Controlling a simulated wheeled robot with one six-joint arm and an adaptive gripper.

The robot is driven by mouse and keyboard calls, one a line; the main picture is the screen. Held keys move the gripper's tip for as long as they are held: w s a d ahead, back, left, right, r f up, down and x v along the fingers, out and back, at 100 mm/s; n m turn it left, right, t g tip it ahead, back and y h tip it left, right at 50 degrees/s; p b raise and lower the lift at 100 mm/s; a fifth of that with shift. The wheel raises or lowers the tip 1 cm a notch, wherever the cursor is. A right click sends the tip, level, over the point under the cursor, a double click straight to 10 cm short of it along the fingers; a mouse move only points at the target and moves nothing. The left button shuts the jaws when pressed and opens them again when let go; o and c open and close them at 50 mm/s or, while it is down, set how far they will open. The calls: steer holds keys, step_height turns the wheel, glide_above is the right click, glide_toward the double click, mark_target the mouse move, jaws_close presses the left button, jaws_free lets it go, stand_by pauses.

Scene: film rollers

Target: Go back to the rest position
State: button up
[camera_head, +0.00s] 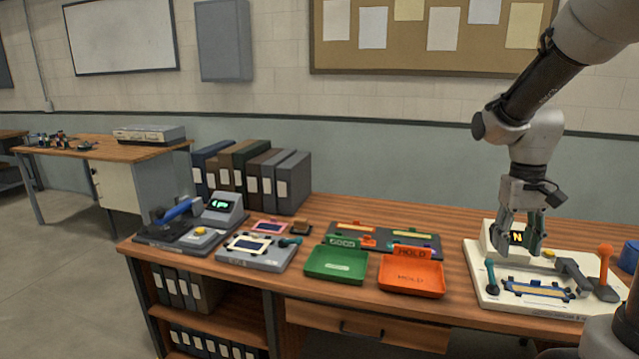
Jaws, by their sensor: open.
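My gripper (522,243) points down at the right side of the wooden table (300,211), with its fingers apart and nothing seen between them. It is above the rear part of a white fixture (482,290), in front of a small dark display with a yellow letter. I cannot tell whether the fingertips touch the fixture.
A green tray (337,280) and an orange tray (411,291) lie left of the fixture. Further left are a grey device (258,262) and a station with a green screen (221,204). Binders (292,180) stand at the back left. A blue cylinder (629,256) stands at the right edge.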

steer(key=s+a+r+t, duration=0.2)
steer(key=s+r, duration=0.2)
steer(key=s, duration=0.3)
steer(key=s+a+r+n+t, duration=0.1)
steer(key=s+a+r+t, duration=0.1)
steer(key=s, duration=0.6)
step_height(320, 180, up, 2)
steer(key=shift+a+r+t+y, duration=0.25)
steer(key=shift+a+t+y, duration=0.05)
steer(key=shift+t, duration=0.3)
steer(key=shift+d, duration=0.1)
